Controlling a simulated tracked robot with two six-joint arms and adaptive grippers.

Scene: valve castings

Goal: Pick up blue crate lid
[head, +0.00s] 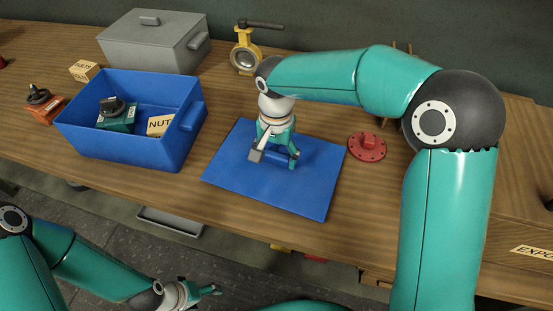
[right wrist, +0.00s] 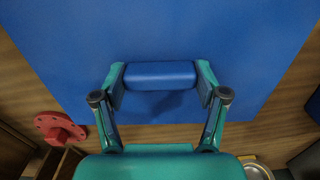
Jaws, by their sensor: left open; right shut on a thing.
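The blue crate lid (head: 315,190) lies flat on the wooden workbench, right of the open blue crate. It also fills much of the right wrist view (right wrist: 60,40). My right gripper (head: 273,158) is over the lid, pointing down, with its fingers at both ends of the lid's raised blue handle (right wrist: 159,75). It is shut on that handle. The lid appears to rest on the bench. My left gripper (head: 203,293) is low at the bottom left, away from the bench top, open and empty.
The blue crate (head: 185,140) holds a green-bodied part (head: 117,116) and a box marked NUT (head: 160,125). A grey lidded crate (head: 155,45) and yellow butterfly valve (head: 246,52) stand behind. A red flange (head: 367,147) lies right of the lid. An orange valve (head: 42,102) stands left.

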